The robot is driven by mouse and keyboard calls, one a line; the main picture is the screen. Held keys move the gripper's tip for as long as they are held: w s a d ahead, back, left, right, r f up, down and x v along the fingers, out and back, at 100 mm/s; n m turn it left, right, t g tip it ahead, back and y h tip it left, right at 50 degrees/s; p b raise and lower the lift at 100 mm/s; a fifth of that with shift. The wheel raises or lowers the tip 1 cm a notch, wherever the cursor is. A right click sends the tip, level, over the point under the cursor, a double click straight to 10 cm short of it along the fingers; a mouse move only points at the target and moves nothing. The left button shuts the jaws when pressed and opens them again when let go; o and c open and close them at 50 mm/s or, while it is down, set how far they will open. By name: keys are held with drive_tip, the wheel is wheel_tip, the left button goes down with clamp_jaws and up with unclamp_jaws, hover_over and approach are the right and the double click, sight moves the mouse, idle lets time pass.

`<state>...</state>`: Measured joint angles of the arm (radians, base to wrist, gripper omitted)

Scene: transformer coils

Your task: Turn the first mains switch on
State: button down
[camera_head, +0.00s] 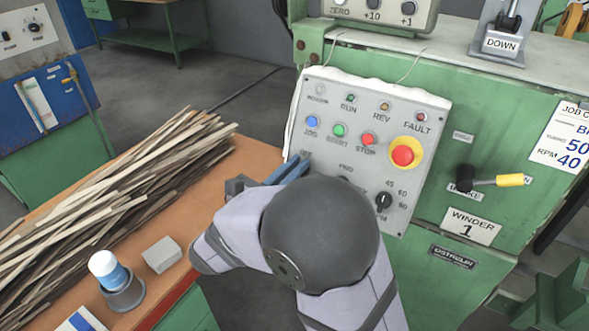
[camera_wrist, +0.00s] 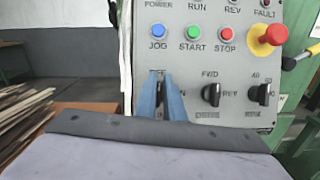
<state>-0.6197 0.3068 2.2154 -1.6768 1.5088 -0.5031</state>
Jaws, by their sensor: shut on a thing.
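My gripper (camera_wrist: 161,82) has its blue fingers at the lower left of the grey control panel (camera_wrist: 204,73), below the JOG button. The fingers are shut on the mains switch (camera_wrist: 160,85), a dark knob that shows as a narrow strip between them. Its exact angle is hard to tell. In the head view my gripper (camera_head: 297,166) reaches the panel's left edge, and my wrist hides most of the switch. The POWER lamp (camera_head: 320,90) looks grey and unlit.
To the right on the panel are the FWD/REV knob (camera_wrist: 211,94) and another knob (camera_wrist: 262,93). Above are the JOG (camera_wrist: 157,31), START (camera_wrist: 193,33) and STOP (camera_wrist: 226,35) buttons and a red emergency stop (camera_wrist: 271,35). A bench (camera_head: 215,170) with wooden strips stands left.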

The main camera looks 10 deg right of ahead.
drive_tip(key=shift+s+d+f+m+g+y+b, duration=0.2)
drive_tip(key=shift+m+g+b, duration=0.95)
drive_tip(key=shift+m, duration=2)
drive_tip(key=shift+s+a+f+m+g+b, duration=0.25)
drive_tip(key=shift+m+g+b, duration=0.85)
drive_tip(key=shift+m, duration=2.1)
drive_tip(key=shift+w+d+f+m+g+y+b, duration=0.25)
drive_tip(key=shift+m+g+b, duration=0.9)
drive_tip(key=shift+m, duration=2)
drive_tip(key=shift+s+a, duration=0.1)
drive_tip(key=shift+s, duration=0.1)
drive_tip(key=shift+r, duration=0.1)
drive_tip(key=c, duration=1.9)
unclamp_jaws()
drive_tip(key=shift+o, duration=0.2)
drive_tip(key=shift+w, duration=0.1)
